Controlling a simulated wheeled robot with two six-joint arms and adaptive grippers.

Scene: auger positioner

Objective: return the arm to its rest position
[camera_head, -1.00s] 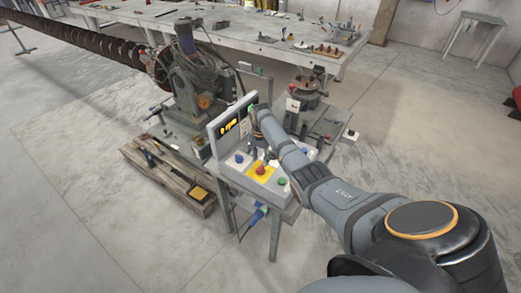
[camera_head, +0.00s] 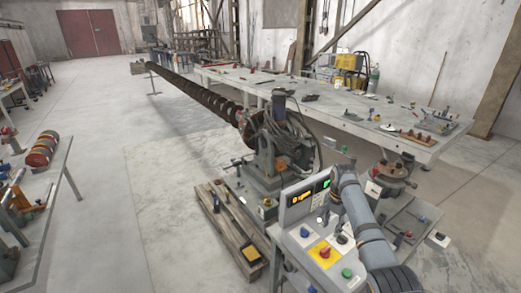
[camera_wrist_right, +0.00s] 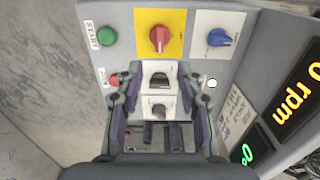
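My right arm (camera_head: 368,235) comes in from the lower right and bends down over the control panel (camera_head: 302,238). My right gripper (camera_wrist_right: 157,92) shows in the right wrist view with its two fingers apart and nothing between them in its grasp. It points at the panel face, with a black switch (camera_wrist_right: 159,81) seen between the fingers. In the head view its fingertips are small and partly hidden by the arm. A red knob on a yellow plate (camera_wrist_right: 159,38), a blue knob (camera_wrist_right: 219,38) and a green button (camera_wrist_right: 107,36) lie beyond it. My left gripper is not in view.
The panel's display (camera_wrist_right: 297,92) reads 0 rpm in orange. The long auger (camera_head: 205,98) runs back left from the positioner (camera_head: 265,160). A wooden pallet (camera_head: 228,232) lies beside it. A long workbench (camera_head: 320,105) stands behind. Open floor (camera_head: 150,210) lies at left.

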